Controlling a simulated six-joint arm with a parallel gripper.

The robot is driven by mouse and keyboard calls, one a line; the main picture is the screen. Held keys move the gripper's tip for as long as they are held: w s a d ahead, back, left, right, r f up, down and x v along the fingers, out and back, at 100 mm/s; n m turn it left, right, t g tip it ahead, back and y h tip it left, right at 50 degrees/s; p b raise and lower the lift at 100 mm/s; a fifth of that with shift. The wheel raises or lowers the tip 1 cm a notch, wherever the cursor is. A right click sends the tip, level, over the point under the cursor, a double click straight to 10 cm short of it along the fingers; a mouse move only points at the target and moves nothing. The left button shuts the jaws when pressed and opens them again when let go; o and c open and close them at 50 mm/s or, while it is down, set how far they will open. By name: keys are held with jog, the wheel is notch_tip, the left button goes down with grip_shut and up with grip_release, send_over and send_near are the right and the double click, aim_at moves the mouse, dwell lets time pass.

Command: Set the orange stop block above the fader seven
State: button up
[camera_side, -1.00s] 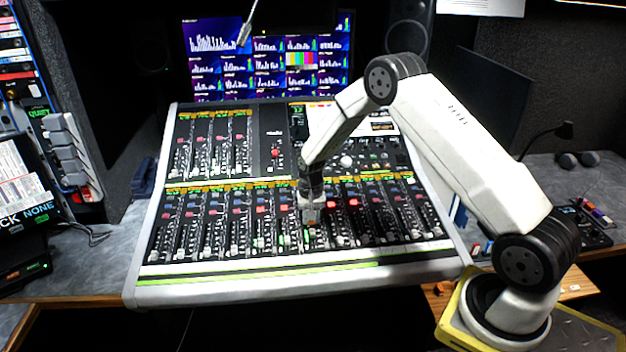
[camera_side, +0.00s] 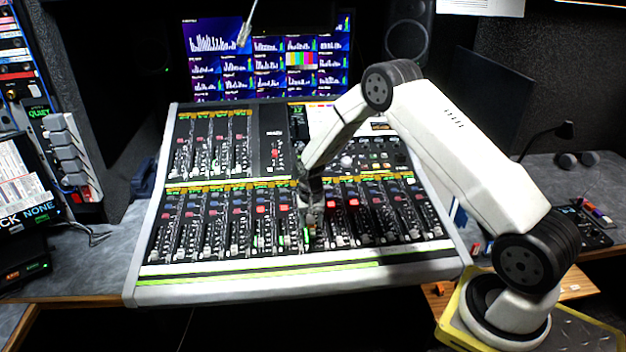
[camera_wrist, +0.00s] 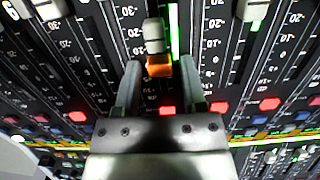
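The orange stop block (camera_wrist: 159,69) lies on the console face in the wrist view, between my two fingertips. It sits right against the near end of a grey fader cap (camera_wrist: 154,36), at the end of the cap toward the red buttons. My gripper (camera_wrist: 160,72) is open around the block, with a narrow gap showing on each side. In the side view my gripper (camera_side: 311,230) is low over the middle of the lower fader bank, and the block cannot be made out there. No number for this fader can be read.
The mixing console (camera_side: 290,290) carries several neighbouring faders with caps close to both sides of my fingers. Lit red buttons (camera_wrist: 218,107) lie under and beside the gripper. Monitor screens (camera_side: 268,60) stand behind the console.

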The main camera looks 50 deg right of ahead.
jog(key=shift+o, duration=0.6)
jog(key=shift+r, duration=3.9)
jog(key=s+a+r+n+t, duration=0.1)
jog(key=s+a+r+n, duration=0.3)
jog(key=s+a, duration=0.3)
jog(key=s+a+r+n+t, duration=0.1)
jog(key=s+a+r+n, duration=0.4)
jog(key=s, duration=0.9)
jog(key=shift+a+t, duration=0.3)
jog(key=shift+a, duration=0.7)
